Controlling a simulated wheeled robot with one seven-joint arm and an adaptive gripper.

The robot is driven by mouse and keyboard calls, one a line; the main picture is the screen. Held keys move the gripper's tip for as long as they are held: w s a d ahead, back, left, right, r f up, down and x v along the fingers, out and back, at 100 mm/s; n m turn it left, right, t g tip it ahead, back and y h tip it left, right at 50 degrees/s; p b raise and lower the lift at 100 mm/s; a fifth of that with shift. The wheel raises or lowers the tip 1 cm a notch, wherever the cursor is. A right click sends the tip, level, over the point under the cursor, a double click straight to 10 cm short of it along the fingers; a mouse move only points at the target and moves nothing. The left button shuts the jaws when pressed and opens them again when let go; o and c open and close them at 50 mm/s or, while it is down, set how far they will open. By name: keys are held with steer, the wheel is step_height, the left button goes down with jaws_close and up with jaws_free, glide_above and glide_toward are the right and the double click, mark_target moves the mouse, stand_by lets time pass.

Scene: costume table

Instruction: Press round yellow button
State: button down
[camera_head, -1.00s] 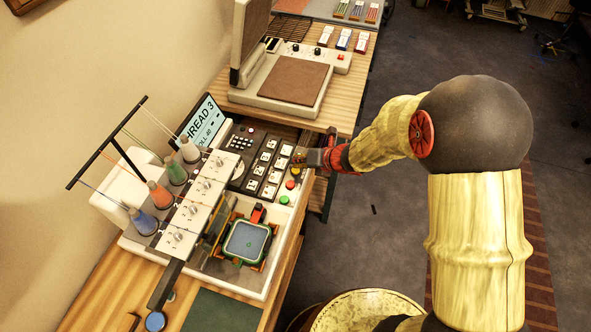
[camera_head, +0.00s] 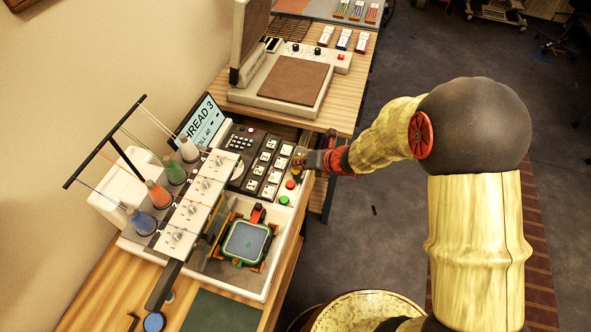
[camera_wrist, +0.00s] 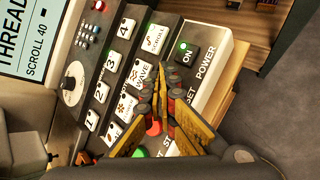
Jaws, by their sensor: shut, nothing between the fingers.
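My gripper (camera_head: 299,157) is over the right edge of the embroidery machine's control panel (camera_head: 262,165), beside the column of round buttons. In the wrist view my gripper (camera_wrist: 160,82) is shut and empty, its dark tips close together at the panel face. No round yellow button can be told apart from the yellow-orange fingers, which cover that part of the panel. A red button (camera_head: 290,184) and a green button (camera_head: 284,200) show below the tips. The red button (camera_wrist: 154,127) is partly hidden by a finger in the wrist view. Contact with the panel cannot be told.
Square white keys and a black ON switch (camera_wrist: 187,54) with a green light are near the tips. A hoop (camera_head: 247,240), thread spools and a tilted screen (camera_head: 203,122) belong to the machine. Another device (camera_head: 290,80) stands behind. Open floor lies to the right.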

steer(key=shift+f, duration=0.2)
steer(key=shift+r, duration=0.1)
stand_by(0.4)
steer(key=shift+r+p, duration=0.65)
steer(key=shift+r, duration=0.1)
step_height(320, 180, up, 5)
steer(key=p, duration=0.4)
steer(key=shift+r, duration=0.1)
stand_by(0.7)
